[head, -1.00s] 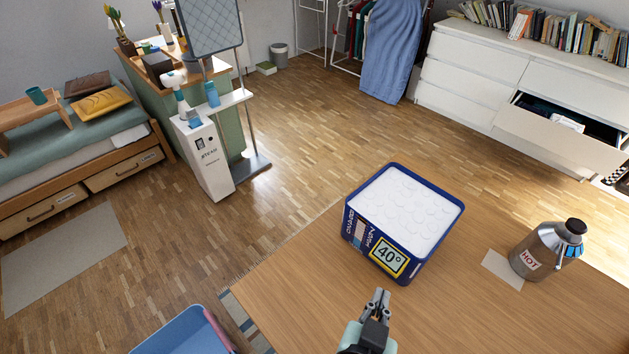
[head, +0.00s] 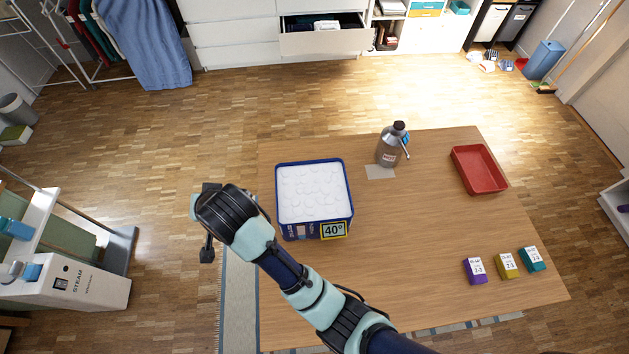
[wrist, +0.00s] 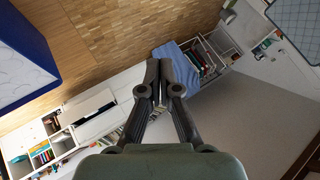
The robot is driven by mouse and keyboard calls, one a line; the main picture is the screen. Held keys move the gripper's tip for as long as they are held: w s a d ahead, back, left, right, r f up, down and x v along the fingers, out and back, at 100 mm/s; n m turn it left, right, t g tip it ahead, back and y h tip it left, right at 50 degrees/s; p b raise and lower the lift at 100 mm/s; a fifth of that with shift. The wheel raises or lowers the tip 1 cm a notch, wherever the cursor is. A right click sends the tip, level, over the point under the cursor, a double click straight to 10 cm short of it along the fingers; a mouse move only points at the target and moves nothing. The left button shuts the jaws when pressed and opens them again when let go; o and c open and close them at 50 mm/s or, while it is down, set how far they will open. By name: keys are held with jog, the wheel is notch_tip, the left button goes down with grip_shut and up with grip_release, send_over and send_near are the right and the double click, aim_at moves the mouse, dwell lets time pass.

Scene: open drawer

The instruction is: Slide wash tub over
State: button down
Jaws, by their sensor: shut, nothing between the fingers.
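The wash tub (head: 284,232) is a square blue box filled with white foam, with a yellow-framed 40° label on its near side. It stands upright on the wooden table (head: 400,250), near the left edge. In the wrist view a corner of the tub (wrist: 50,75) fills the upper left. In the head view my gripper (head: 207,254) is left of the tub, past the table's left edge, and apart from it. My forearm passes in front of the tub's near left corner. In the wrist view the fingers (wrist: 166,62) are together and empty.
A steel HOT jug (head: 388,148) stands behind and right of the tub, beside a grey mat (head: 380,172). A red tray (head: 479,169) and purple, yellow and teal boxes (head: 506,266) are farther right. The table between tub and boxes is clear. A white steam unit (head: 85,285) stands at left.

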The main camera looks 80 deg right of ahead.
jog(key=s+d+f+m+g+y, duration=0.1)
jog(key=s+d+f+m+g, duration=0.3)
jog(key=s+d, duration=0.35)
jog(key=s+d+f+m+g, duration=0.1)
jog(key=s+d+f+m, duration=0.3)
jog(key=s+d+m, duration=0.3)
jog(key=s+d+f+m+g+y, duration=0.1)
jog(key=s+f+m+y, duration=0.15)
jog(key=s, duration=0.45)
jog(key=s+d+f+m+g+y, duration=0.1)
jog(key=s+f+m+g, duration=0.1)
jog(key=s+f+m, duration=0.35)
jog(key=shift+n, duration=0.6)
jog(key=f, duration=0.2)
jog(key=s+f+b, duration=0.1)
jog(key=f, duration=0.4)
jog(key=shift+s+d+b, duration=0.2)
jog(key=shift+s+b, duration=0.1)
jog(key=s, duration=0.2)
jog(key=s+d, duration=0.1)
jog(key=shift+f, duration=0.25)
jog(key=shift+s, duration=0.4)
jog(key=shift+p, duration=0.35)
